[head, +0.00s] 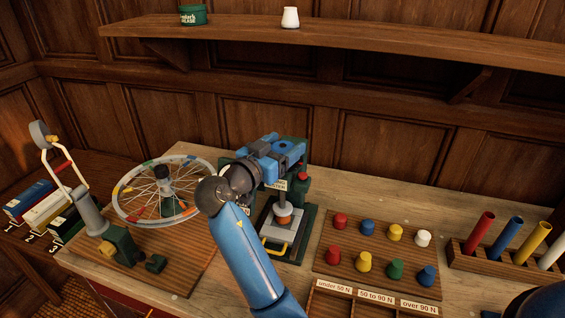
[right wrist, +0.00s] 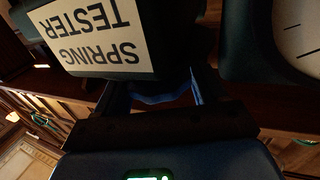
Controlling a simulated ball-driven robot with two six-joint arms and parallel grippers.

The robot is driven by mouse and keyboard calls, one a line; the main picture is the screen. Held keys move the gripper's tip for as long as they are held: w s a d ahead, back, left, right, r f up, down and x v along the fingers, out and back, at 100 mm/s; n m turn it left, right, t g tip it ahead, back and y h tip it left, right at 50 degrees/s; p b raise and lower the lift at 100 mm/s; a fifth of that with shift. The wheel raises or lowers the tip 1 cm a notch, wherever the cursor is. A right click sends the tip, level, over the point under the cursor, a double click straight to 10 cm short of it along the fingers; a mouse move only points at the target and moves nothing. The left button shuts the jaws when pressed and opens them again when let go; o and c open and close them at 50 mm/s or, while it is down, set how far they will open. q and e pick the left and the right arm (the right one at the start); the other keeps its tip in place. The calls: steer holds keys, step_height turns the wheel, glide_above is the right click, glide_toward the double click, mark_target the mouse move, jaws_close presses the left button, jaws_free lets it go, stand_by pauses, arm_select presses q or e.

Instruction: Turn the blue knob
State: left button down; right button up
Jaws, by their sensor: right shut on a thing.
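The spring tester (head: 285,235) is a dark green press on the bench in the head view, with a red button and an orange-brown piece under its plunger. Its label reads SPRING TESTER in the right wrist view, upside down. My right gripper (head: 288,148) is at the top of the tester. In the right wrist view its two fingers (right wrist: 163,92) are closed around the blue knob (right wrist: 162,98), of which only a lower edge shows behind the label block. The gripper hides most of the knob in the head view. My left gripper is not in view.
A wheel (head: 165,190) on a wooden stand is left of the tester. A board (head: 375,250) with several coloured knob-like pieces and labelled bins is right of it. Coloured tubes (head: 500,240) stand far right. A shelf (head: 350,35) runs above.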

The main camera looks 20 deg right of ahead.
steer(key=shift+f+m+g+h+b, duration=0.1)
steer(key=shift+m+g+h+b, duration=1.2)
steer(key=shift+g, duration=0.7)
steer(key=o, duration=1)
steer(key=shift+c, duration=0.2)
steer(key=b+v, duration=0.1)
steer(key=v, duration=0.9)
steer(key=shift+a+b, duration=0.35)
steer(key=shift+b, duration=0.05)
steer(key=shift+r, duration=0.25)
